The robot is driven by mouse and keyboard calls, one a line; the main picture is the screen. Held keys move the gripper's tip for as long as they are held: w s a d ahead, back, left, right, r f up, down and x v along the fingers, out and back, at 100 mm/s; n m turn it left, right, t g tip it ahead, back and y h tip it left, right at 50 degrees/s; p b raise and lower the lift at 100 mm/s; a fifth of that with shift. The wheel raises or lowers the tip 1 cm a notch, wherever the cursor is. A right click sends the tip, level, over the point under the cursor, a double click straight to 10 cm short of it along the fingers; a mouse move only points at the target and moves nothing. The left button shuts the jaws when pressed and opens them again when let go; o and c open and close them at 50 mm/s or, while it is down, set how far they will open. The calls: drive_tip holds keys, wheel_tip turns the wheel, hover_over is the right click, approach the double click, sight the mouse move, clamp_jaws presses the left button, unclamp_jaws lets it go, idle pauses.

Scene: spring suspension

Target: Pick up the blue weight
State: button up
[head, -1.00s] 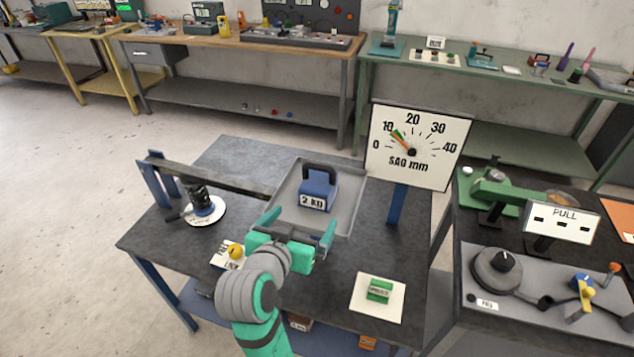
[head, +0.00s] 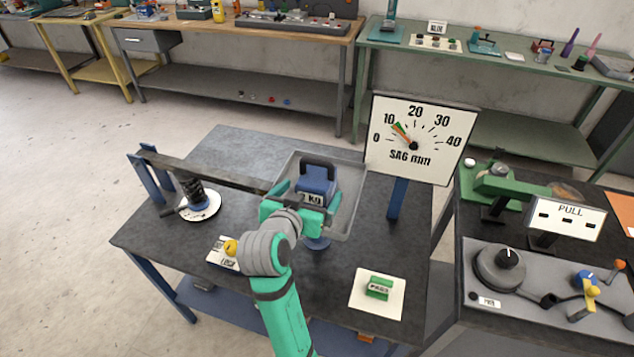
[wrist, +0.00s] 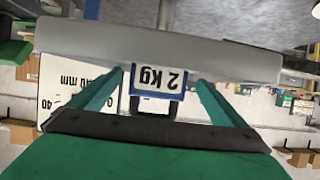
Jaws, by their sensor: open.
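The blue weight (head: 317,178) has a dark handle on top and a white 2 kg label. It sits in the grey tray (head: 345,215) at the end of the beam. My gripper (head: 303,192) is open at the near side of the tray, just in front of the weight, and hides part of its label. In the wrist view the weight's label (wrist: 158,78) shows upside down between the two spread green fingers (wrist: 155,98). The fingers do not visibly grip the weight. I cannot tell whether they touch it.
A dial sign (head: 420,138) on a blue post stands right of the tray. A yellow knob (head: 231,247) and a green block (head: 379,287) lie near the front. The table's back left is clear.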

sight(317, 183)
drive_tip(key=x, duration=0.5)
drive_tip(key=shift+d+r, duration=0.15)
drive_tip(key=shift+r, duration=0.1)
drive_tip(key=c, duration=1.7)
drive_tip(key=shift+r, duration=0.2)
drive_tip(key=c, duration=0.5)
drive_tip(key=shift+o, duration=0.2)
